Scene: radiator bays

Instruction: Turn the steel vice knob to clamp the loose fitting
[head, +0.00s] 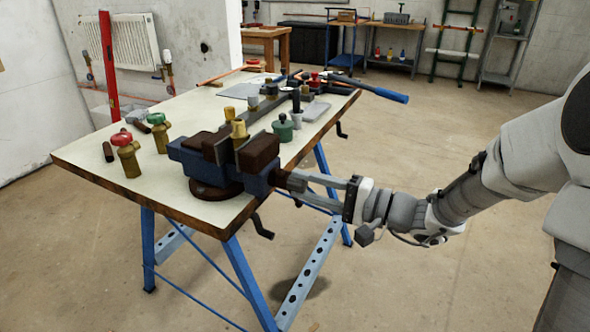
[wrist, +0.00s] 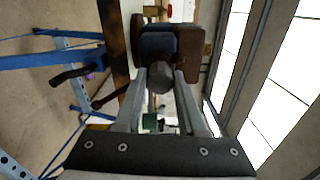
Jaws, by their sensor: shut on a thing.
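The vice (head: 205,165), blue with dark brown jaws, is mounted at the front right corner of the workbench (head: 105,175). A brass fitting (head: 239,131) stands upright between its jaws; its lower part is hidden, so I cannot tell how tightly it sits. The vice knob (wrist: 160,77) is a dark grey round piece on the vice's outer end. My gripper (head: 293,181) reaches in from the right and is shut on the knob, with one finger on each side in the wrist view (wrist: 161,88). The fingertips are partly hidden in the head view.
Two brass valves with red (head: 124,152) and green (head: 158,131) caps stand left of the vice. A green-capped part (head: 283,127) and several tools lie behind it. A crank handle (head: 262,228) hangs below the bench edge. The floor right of the bench is clear.

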